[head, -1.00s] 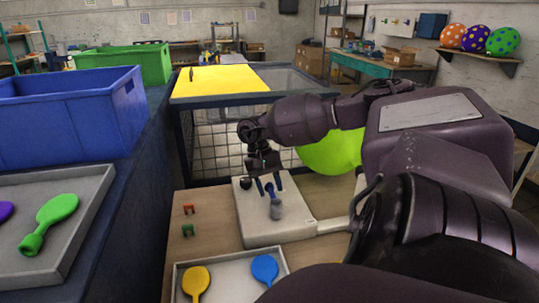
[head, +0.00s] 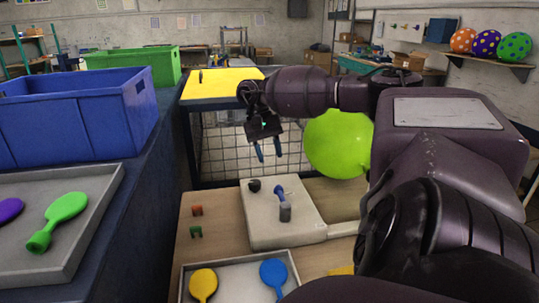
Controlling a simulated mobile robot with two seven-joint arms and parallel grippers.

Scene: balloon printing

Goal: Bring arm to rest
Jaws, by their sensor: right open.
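My right arm reaches in from the right side of the head view. Its gripper (head: 269,152) hangs pointing down, open and empty, with blue fingertips. It is above and beyond the pale machine (head: 284,230), apart from it. The machine has a black knob (head: 254,186) and a small grey post with a blue top (head: 284,205). A round lime-green balloon (head: 336,143) is right of the gripper, partly hidden by my arm at its right edge. My left gripper is not in view.
A tray (head: 236,272) holds a yellow and a blue flat balloon. A left tray (head: 105,201) holds a green and a purple one. Blue (head: 70,138) and green (head: 130,66) crates stand at left. A yellow-topped table (head: 210,90) stands behind. Red and green clips lie on the wooden table (head: 207,209).

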